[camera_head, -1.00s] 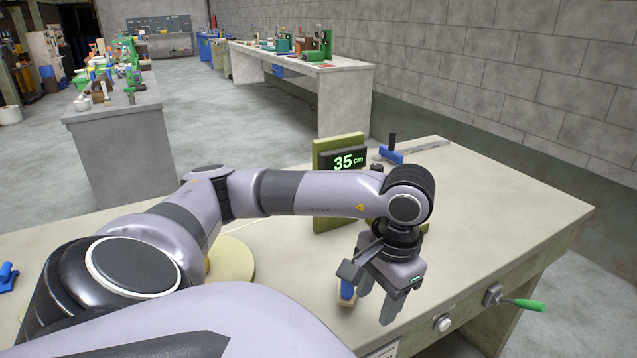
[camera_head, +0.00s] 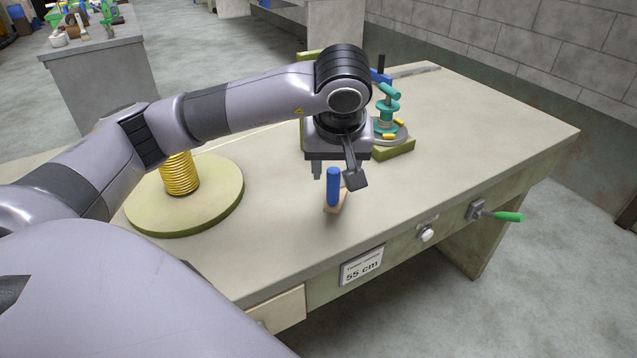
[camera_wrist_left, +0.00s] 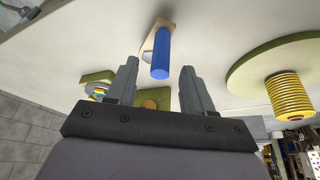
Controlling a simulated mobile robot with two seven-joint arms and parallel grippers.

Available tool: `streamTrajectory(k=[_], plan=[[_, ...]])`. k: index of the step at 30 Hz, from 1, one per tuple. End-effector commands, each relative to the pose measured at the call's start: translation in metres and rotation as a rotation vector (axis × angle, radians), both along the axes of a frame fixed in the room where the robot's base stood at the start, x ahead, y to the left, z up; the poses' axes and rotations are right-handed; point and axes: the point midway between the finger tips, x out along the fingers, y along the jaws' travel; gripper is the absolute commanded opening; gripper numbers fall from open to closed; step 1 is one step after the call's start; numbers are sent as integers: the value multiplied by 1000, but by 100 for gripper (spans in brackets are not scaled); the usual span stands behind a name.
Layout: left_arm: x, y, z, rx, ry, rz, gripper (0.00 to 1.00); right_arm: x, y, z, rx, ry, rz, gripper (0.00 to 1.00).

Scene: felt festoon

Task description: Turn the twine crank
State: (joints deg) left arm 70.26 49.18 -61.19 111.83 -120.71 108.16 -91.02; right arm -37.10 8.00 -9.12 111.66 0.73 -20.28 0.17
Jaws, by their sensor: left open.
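A blue upright handle (camera_head: 333,187) on a small tan wooden arm (camera_head: 337,208) stands near the front of the bench; it may be the twine crank's handle. A yellow coil (camera_head: 179,174) stands on a round pale-green disc (camera_head: 215,205) to its left. My left gripper (camera_head: 322,170) is open and empty, just behind the blue handle and partly hidden by my wrist. In the left wrist view, the blue handle (camera_wrist_left: 160,54) shows beyond the gap between the open fingers (camera_wrist_left: 160,88), apart from them. My right gripper is not in view.
A green-handled lever (camera_head: 503,216) and a white knob (camera_head: 426,235) are on the bench front, with a "55 cm" label (camera_head: 362,267). A teal device (camera_head: 386,110) stands behind, right of my wrist. The bench's right side (camera_head: 490,130) is clear.

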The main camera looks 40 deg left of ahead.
Motion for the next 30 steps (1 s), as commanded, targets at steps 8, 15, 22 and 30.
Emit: streamTrajectory(k=[8,15,22,30], plan=[[9,8,-31,3,3,3,52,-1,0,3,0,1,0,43],[19,15,-59,1,1,1,52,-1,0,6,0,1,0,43],[21,17,-65,2,-1,-1,52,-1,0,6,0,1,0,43],[21,17,-65,2,-1,-1,6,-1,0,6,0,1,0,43]])
